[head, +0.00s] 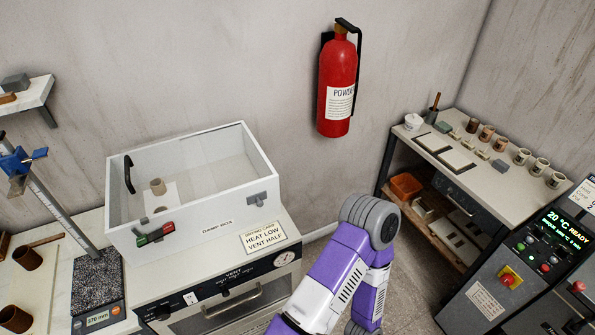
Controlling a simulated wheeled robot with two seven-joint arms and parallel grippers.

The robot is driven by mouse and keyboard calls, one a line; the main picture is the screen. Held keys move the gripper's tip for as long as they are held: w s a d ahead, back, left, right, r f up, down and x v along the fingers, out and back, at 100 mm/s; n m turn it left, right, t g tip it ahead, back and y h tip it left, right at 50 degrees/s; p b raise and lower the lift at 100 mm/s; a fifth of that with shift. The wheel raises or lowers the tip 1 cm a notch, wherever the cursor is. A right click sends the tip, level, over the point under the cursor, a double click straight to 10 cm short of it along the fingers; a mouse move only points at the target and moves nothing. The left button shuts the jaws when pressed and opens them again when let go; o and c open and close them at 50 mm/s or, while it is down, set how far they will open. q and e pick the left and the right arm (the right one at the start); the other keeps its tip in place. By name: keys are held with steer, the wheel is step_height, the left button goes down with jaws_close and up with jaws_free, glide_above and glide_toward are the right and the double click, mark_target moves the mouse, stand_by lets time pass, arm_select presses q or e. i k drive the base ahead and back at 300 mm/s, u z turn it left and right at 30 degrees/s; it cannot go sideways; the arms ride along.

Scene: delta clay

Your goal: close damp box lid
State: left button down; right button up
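The white damp box (190,243) stands on top of an oven-like cabinet, left of centre in the head view. Its top looks open or covered only by something clear; I cannot tell which. A black handle (128,174) shows at its left side, and I cannot clearly make out the lid's edges. Inside, a small tan clay cup (158,187) stands near a white sheet. A grey latch (258,198) is on the front right, and a red and green clip-like part (155,234) is on the front left. Neither of my grippers is in view.
My purple and white arm rises at bottom centre, right of the box. The cabinet (230,290) has a dial and handle. A scale (98,283) and height gauge (50,200) stand left. A fire extinguisher (338,85) hangs behind. A shelf table (462,185) with several cups stands right.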

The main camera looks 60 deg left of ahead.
mark_target(128, 162)
steer(key=z, duration=0.25)
steer(key=k, duration=0.8)
steer(key=u, duration=1.35)
